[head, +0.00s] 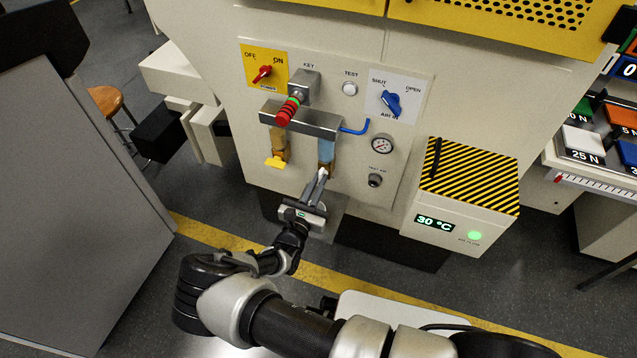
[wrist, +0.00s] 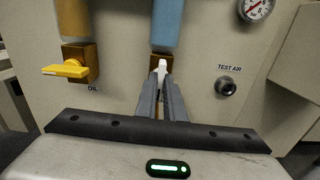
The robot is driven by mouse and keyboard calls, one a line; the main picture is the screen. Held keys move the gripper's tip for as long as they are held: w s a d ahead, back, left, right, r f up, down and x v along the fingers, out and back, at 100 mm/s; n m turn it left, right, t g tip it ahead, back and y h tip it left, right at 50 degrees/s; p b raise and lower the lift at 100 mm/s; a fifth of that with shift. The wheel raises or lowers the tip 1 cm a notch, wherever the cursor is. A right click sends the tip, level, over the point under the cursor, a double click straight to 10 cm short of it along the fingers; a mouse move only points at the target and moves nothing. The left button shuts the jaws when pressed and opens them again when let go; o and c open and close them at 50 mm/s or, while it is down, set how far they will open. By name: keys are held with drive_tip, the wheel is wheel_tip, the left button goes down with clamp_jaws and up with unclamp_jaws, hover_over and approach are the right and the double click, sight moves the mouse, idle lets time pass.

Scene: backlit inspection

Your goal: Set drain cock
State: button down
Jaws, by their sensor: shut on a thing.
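Two bowls hang under a grey metal block (head: 300,118) on the machine front. The left one is amber (wrist: 73,18); below it is a brass body with a yellow lever handle (wrist: 65,69) lying sideways, also in the head view (head: 275,162). The right one is a blue bowl (head: 326,151), also in the wrist view (wrist: 168,25). Below it is a brass body (wrist: 156,63) with a white cock handle (wrist: 162,67). My gripper (wrist: 161,80) is shut on this white handle; the fingers hide most of it. The gripper also shows in the head view (head: 321,175).
A pressure gauge (head: 382,144) and the test air port (head: 375,180) sit to the right of the blue bowl. A red knob (head: 285,112) and blue pipe (head: 356,130) are above. A striped-top box (head: 460,205) juts out at right. A grey cabinet (head: 70,200) stands at left.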

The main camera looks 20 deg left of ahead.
drive_tip(key=shift+n, duration=0.3)
drive_tip(key=c, duration=1.9)
unclamp_jaws()
drive_tip(key=shift+o, duration=0.2)
drive_tip(key=shift+s, duration=0.1)
drive_tip(key=s+a+p, duration=0.1)
drive_tip(key=s+p, duration=0.1)
drive_tip(key=s, duration=1.5)
drive_tip(key=shift+a, duration=0.15)
